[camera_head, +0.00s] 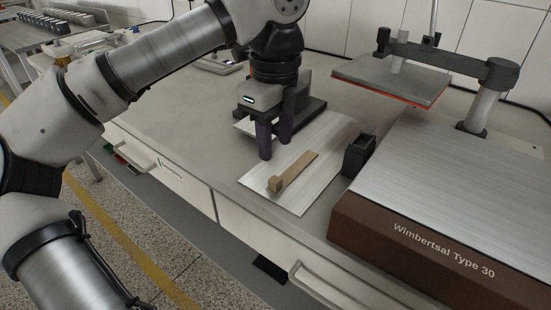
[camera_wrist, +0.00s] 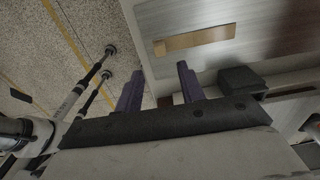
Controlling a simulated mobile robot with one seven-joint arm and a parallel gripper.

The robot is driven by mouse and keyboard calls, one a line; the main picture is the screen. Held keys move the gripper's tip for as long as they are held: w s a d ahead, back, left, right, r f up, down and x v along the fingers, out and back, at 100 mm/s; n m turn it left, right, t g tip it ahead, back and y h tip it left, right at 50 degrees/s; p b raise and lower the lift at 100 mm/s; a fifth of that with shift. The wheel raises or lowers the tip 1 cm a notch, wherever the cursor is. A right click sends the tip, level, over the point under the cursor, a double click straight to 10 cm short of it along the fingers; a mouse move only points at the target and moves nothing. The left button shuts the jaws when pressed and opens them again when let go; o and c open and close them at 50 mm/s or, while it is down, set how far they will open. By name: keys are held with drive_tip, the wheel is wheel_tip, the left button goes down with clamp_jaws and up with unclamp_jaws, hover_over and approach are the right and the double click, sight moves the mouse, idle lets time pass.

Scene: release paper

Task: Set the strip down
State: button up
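A tan strip (camera_head: 298,169) with a small block at its near end lies on a silver plate (camera_head: 308,196) on the bench. In the wrist view the tan strip (camera_wrist: 195,40) lies on the brushed-metal plate (camera_wrist: 170,16), beyond the fingertips. My gripper (camera_head: 275,148) points down over the far left part of the plate, behind and left of the strip, and looks apart from it. In the wrist view my gripper (camera_wrist: 159,72) has its two purple fingers spread, with nothing seen between them.
A small black open box (camera_head: 358,156) stands right of the plate. A brown machine with a metal top (camera_head: 455,190) fills the right, and its raised press plate (camera_head: 392,82) hangs behind. The bench's front edge lies close to the plate. Bare bench (camera_head: 185,125) shows at left.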

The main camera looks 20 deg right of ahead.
wheel_tip(320, 180, up, 4)
drive_tip(key=shift+r, duration=0.1)
